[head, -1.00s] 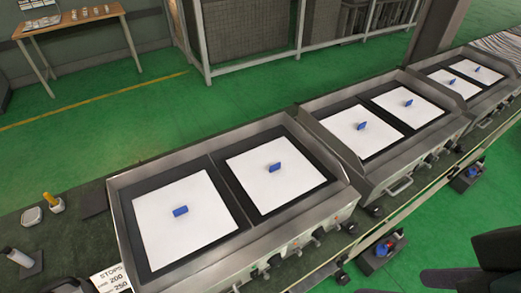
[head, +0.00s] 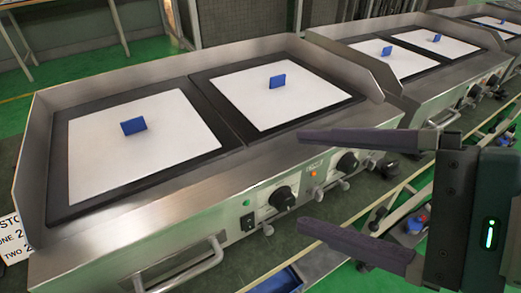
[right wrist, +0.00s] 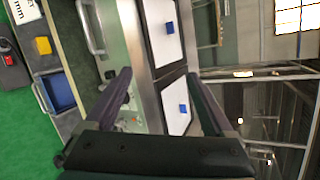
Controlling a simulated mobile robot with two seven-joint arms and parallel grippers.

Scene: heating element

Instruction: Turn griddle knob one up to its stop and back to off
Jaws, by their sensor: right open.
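The nearest griddle (head: 180,192) has two white plates in black frames, each with a blue block on it. Its front panel carries a black round knob (head: 283,198) and a second knob (head: 347,163) to its right. Which one is knob one, I cannot read. My right gripper (head: 300,180) comes in from the right, open and empty, its fingers pointing left in front of the panel. Its tips flank the black knob's area in the picture; I see no contact. In the right wrist view the open fingers (right wrist: 160,78) show over the griddle's front edge. My left gripper is out of view.
A handle (head: 185,268) sticks out from the panel's lower left. A black switch (head: 248,221) and an orange lamp (head: 313,173) flank the black knob. A stops card (head: 14,240) is partly cut off at left. More griddles (head: 400,75) stand to the right.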

